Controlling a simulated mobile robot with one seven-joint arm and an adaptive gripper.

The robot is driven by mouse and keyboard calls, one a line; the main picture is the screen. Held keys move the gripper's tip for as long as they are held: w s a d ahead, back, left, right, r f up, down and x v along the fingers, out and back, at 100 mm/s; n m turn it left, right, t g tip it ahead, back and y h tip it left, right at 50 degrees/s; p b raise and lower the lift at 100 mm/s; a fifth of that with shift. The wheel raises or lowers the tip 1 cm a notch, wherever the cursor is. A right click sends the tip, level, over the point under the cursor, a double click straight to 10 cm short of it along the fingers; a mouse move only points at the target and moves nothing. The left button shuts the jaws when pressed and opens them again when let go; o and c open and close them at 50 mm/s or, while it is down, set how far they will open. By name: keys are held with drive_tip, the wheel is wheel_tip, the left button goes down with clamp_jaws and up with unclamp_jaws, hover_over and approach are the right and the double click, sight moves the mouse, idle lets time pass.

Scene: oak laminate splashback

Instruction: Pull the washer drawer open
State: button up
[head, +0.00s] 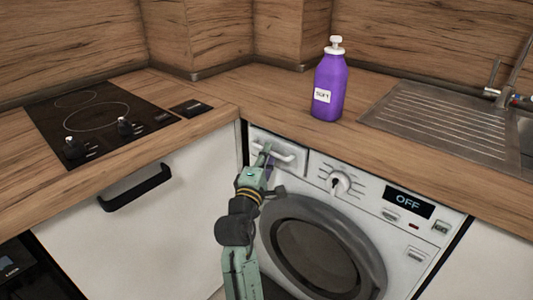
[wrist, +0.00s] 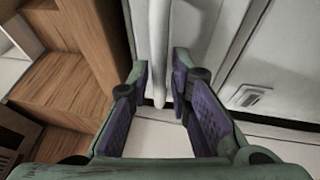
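The washer drawer (head: 262,139) is at the washer's upper left, flush with the front panel, and looks shut. Its white bar handle (head: 287,156) shows just right of my gripper (head: 268,153). In the wrist view, my gripper (wrist: 160,80) is open, with purple pads on both fingers. The white handle (wrist: 158,45) runs down between the two fingers, with a visible gap to the right finger. The left finger is close beside it; I cannot tell whether they touch. My gripper and arm hide part of the drawer in the head view.
The washer (head: 405,245) has a round door (head: 320,253), a dial (head: 340,183) and a display reading OFF (head: 408,202). The wooden worktop (head: 235,95) overhangs above the drawer. A cabinet handle (head: 135,190) sticks out at left. A purple bottle (head: 329,84) stands on the worktop.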

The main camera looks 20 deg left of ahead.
clamp_jaws()
idle(0.8)
